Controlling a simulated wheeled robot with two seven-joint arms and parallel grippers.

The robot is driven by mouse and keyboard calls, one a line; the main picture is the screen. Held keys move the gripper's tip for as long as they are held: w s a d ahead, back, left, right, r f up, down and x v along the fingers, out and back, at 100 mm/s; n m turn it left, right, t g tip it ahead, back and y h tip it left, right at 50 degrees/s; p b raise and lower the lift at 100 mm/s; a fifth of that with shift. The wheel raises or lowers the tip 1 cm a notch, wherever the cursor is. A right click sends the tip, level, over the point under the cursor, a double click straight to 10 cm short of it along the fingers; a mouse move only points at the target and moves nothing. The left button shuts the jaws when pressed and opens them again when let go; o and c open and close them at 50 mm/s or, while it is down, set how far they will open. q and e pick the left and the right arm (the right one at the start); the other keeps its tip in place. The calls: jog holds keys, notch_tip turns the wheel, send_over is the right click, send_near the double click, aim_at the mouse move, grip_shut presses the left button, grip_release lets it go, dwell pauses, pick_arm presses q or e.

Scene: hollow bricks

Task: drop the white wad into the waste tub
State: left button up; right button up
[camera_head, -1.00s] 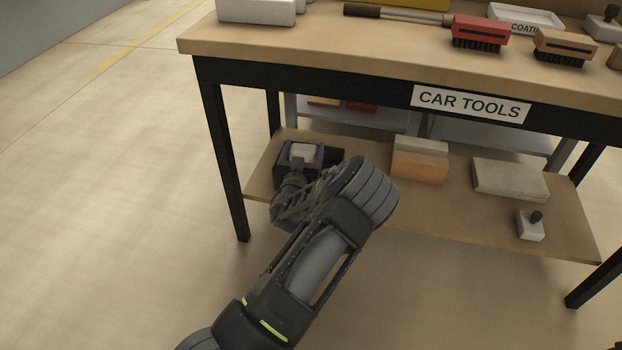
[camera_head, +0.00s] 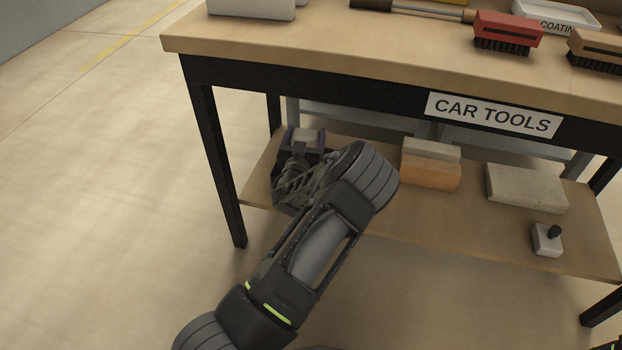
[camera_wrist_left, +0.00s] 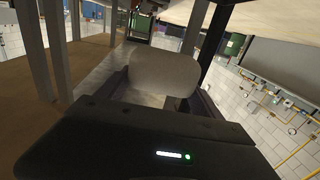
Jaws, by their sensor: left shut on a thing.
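The white wad (camera_head: 306,137) is a pale, rounded lump between the fingers of my left gripper (camera_head: 303,143). In the left wrist view the wad (camera_wrist_left: 165,72) fills the gap between the two dark fingers, and my left gripper is shut on it. In the head view the gripper is over the left end of the bench's lower shelf, beneath the tabletop. My forearm hides part of the shelf. I cannot make out a waste tub in either view. My right gripper is not in view.
The workbench (camera_head: 400,75) carries a CAR TOOLS sign (camera_head: 493,115). Its lower shelf (camera_head: 420,215) holds an orange-and-tan block (camera_head: 431,170), a grey slab (camera_head: 526,188) and a small black-knobbed item (camera_head: 547,241). A black leg (camera_head: 215,160) stands left of my gripper. Floor at left is clear.

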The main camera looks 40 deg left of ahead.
pick_arm(q)
jog(key=shift+f+b, duration=1.75)
jog(key=shift+f, duration=0.75)
jog(key=o, duration=2)
jog(key=shift+c, duration=0.2)
jog(key=shift+s+d+r+p, duration=0.1)
jog(key=shift+s+d+p, duration=0.1)
jog(key=shift+s+p, duration=0.2)
jog(key=p+v, duration=0.1)
jog(key=v, duration=0.6)
